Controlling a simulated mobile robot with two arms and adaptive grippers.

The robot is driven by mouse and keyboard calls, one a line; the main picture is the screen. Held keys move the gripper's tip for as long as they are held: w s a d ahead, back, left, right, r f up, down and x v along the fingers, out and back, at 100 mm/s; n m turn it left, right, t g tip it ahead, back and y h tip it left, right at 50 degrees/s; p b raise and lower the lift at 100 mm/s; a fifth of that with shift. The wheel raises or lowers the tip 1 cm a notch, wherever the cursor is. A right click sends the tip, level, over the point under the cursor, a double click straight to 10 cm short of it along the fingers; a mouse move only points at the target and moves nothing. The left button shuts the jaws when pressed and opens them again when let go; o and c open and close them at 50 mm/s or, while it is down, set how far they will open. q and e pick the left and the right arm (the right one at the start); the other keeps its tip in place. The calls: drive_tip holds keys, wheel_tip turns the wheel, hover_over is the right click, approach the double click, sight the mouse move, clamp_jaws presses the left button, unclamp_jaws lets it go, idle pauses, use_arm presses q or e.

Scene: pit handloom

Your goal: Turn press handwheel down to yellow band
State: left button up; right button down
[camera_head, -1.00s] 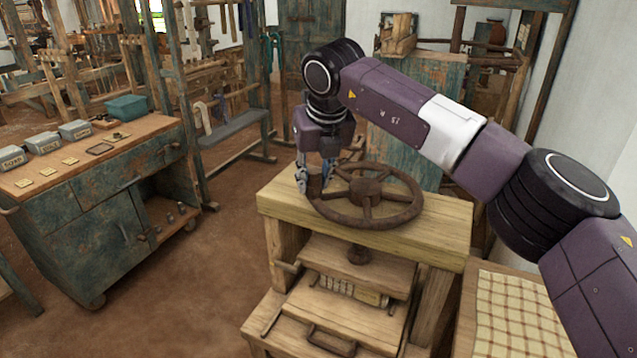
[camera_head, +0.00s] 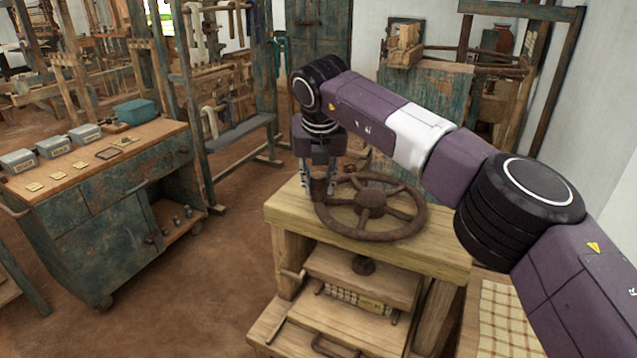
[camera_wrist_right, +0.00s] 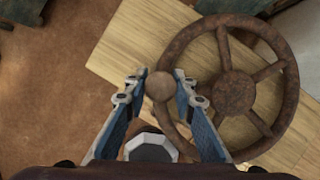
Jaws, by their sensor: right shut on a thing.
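The brown, rust-coloured press handwheel (camera_head: 372,235) lies flat above the wooden top of the press (camera_head: 440,256). It also shows in the right wrist view (camera_wrist_right: 281,72), with its hub and spokes. My right gripper (camera_head: 318,190) points down at the wheel's left side. In the right wrist view its fingers (camera_wrist_right: 160,88) are closed on the round knob (camera_wrist_right: 160,87) at the rim. Below the top, a wooden plate (camera_head: 340,272) hangs on the press screw (camera_head: 363,265). A pale ribbed strip (camera_head: 355,300) shows under it. I cannot make out a yellow band. My left gripper is out of view.
A teal cabinet (camera_head: 100,235) with grey boxes (camera_head: 52,147) and a teal bin (camera_head: 135,111) stands at left. A checked cloth (camera_head: 507,320) lies right of the press. Loom frames fill the back left. The brown floor between cabinet and press is clear.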

drive_tip(key=c, duration=1.6)
unclamp_jaws()
drive_tip(key=shift+r, duration=0.1)
drive_tip(key=v, duration=1.2)
drive_tip(key=shift+s+a, duration=0.1)
